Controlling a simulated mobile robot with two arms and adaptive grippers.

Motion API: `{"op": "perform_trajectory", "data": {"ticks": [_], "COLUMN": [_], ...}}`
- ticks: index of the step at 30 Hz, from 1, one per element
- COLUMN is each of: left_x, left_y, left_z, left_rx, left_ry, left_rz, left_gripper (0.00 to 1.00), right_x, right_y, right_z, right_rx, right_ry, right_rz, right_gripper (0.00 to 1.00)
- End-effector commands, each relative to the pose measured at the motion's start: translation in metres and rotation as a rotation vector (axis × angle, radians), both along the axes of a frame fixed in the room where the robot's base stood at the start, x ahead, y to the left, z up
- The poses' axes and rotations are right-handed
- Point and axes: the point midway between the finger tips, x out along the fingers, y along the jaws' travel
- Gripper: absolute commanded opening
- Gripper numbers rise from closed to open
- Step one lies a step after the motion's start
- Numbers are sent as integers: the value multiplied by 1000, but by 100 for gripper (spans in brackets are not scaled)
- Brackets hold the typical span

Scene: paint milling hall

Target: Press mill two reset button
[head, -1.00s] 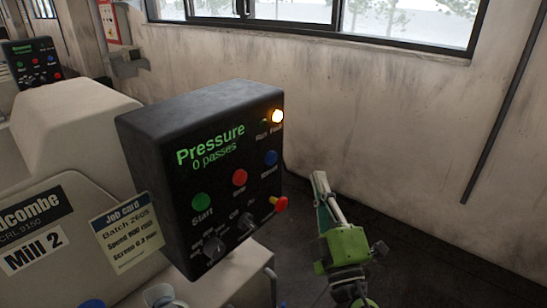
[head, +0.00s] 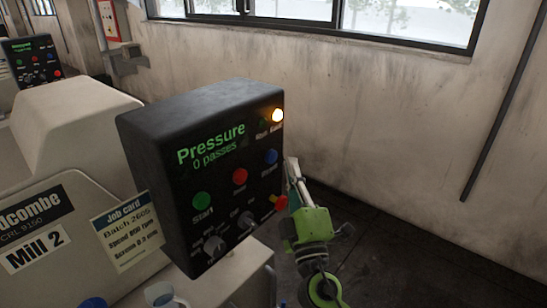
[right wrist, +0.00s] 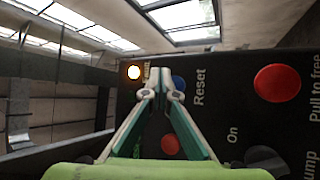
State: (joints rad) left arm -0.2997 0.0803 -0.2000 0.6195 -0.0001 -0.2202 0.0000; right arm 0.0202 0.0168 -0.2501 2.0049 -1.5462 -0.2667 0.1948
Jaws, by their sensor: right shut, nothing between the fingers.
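The Mill 2 control box (head: 190,110) is black, with a green display reading "Pressure 0 passes". Its blue button (head: 270,157) is at the right of the panel. In the right wrist view the blue button (right wrist: 179,82) sits beside the word "Reset", partly hidden by my fingers. My right gripper (head: 291,164) is shut and empty, its tips just right of the blue button in the head view. In the right wrist view the right gripper (right wrist: 161,82) overlaps the button's left edge; I cannot tell whether it touches. My left gripper is not in view.
An amber lamp (head: 277,115) is lit above the blue button. A red pull-to-free knob (head: 281,203), a red button (head: 239,176), a green start button (head: 202,201) and dials share the panel. The wall (head: 400,120) stands behind; floor at right is clear.

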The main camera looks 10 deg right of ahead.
Motion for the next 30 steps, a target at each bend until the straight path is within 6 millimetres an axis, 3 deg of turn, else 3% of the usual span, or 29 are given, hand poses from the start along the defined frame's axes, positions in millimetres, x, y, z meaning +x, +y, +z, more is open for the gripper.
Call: {"op": "perform_trajectory", "data": {"ticks": [8, 30], "left_x": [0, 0], "left_y": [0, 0], "left_z": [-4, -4], "left_rx": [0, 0], "left_ry": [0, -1], "left_rz": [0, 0], "left_gripper": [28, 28], "right_x": [12, 13], "right_y": [10, 10], "right_z": [0, 0], "right_rx": [0, -1], "right_ry": [0, 1], "right_rz": [1, 0], "right_gripper": [0, 0]}}
